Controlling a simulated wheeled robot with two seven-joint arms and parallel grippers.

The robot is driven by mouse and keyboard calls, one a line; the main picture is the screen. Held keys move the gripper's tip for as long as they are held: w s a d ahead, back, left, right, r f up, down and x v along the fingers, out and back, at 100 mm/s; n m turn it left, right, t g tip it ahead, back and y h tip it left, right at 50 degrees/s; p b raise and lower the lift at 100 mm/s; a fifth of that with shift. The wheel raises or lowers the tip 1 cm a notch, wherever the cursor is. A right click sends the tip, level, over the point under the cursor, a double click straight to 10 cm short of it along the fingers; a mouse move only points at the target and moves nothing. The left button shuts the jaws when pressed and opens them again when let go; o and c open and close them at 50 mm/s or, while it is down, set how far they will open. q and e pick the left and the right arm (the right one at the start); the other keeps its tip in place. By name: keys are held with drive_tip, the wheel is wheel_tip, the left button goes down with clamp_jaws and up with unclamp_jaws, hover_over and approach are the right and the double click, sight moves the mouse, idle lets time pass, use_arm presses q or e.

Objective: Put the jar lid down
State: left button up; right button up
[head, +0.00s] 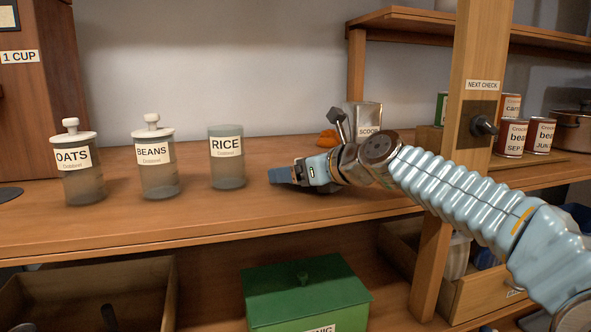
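The RICE jar (227,160) stands upright on the wooden counter without a lid on top. The OATS jar (81,170) and BEANS jar (156,167) each wear a white lid with a round knob, the OATS lid (73,134) and the BEANS lid (152,128). My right gripper (281,175) is low over the counter, just right of the RICE jar and apart from it, pointing left. I cannot tell whether its fingers are open or shut, and no loose lid shows at them. My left gripper is not in view.
A SCOOP canister (368,120) and an orange item (327,139) stand behind my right arm. A wooden post (477,110) with a dark knob stands at right, with several cans beyond. A green box (305,292) sits below. The counter front left is clear.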

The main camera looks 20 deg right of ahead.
drive_tip(key=o, duration=0.9)
drive_tip(key=shift+f, duration=0.45)
drive_tip(key=shift+a, duration=0.1)
drive_tip(key=shift+r, duration=0.3)
drive_tip(key=v, duration=0.7)
drive_tip(key=r+p+v, duration=0.1)
drive_tip(key=v, duration=0.3)
drive_tip(key=shift+w+r, duration=0.1)
drive_tip(key=shift+s+d+r, duration=0.2)
drive_tip(key=shift+s+d, duration=0.15)
drive_tip(key=shift+s, duration=0.15)
